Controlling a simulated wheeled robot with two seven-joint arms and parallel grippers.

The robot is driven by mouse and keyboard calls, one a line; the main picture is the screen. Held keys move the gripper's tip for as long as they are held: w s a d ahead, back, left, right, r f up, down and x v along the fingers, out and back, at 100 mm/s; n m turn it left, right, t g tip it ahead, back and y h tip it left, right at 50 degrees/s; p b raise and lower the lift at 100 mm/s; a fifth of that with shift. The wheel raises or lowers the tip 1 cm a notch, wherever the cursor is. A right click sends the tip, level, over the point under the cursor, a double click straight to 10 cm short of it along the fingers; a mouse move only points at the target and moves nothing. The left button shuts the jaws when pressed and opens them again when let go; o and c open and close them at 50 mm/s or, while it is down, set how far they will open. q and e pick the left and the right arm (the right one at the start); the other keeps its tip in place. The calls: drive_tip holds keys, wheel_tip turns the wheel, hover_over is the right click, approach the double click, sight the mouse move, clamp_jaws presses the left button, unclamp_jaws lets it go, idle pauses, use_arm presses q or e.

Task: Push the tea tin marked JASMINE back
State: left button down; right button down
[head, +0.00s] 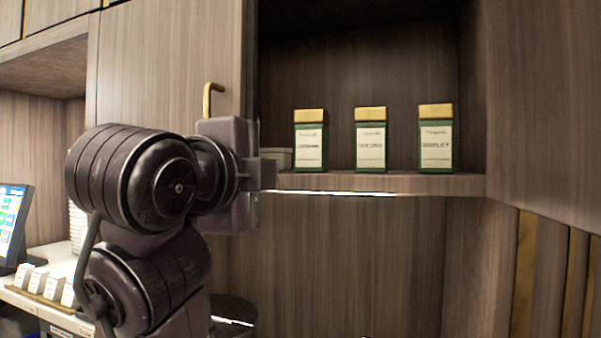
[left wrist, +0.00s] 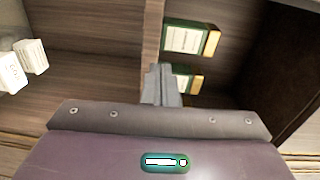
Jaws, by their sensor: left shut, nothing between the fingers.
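Three green tea tins with gold lids and pale labels stand upright in a row on the shelf in the head view: a left tin (head: 311,142), a middle tin (head: 370,141) and a right tin (head: 436,140). The right label seems to read BARLEY; the other two are too blurred to read surely. My left gripper (head: 268,174) is shut and empty at the shelf's front edge, left of the left tin and apart from it. In the left wrist view its fingertips (left wrist: 161,80) overlap part of one tin (left wrist: 184,80), with another tin (left wrist: 190,38) above it. My right gripper is not in view.
The shelf (head: 400,183) sits in a cabinet niche with a side wall at right. A cabinet door with a brass handle (head: 209,100) stands at left. Small white boxes (head: 52,288) and a screen (head: 12,225) are lower left.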

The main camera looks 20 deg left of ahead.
use_arm(q)
drive_tip(key=r, duration=0.1)
drive_tip(key=p, duration=0.7)
approach(306, 162)
drive_tip(key=w, duration=0.6)
drive_tip(key=shift+w+d+f, duration=0.1)
drive_tip(key=shift+w+f, duration=0.1)
drive_tip(key=shift+w, duration=0.25)
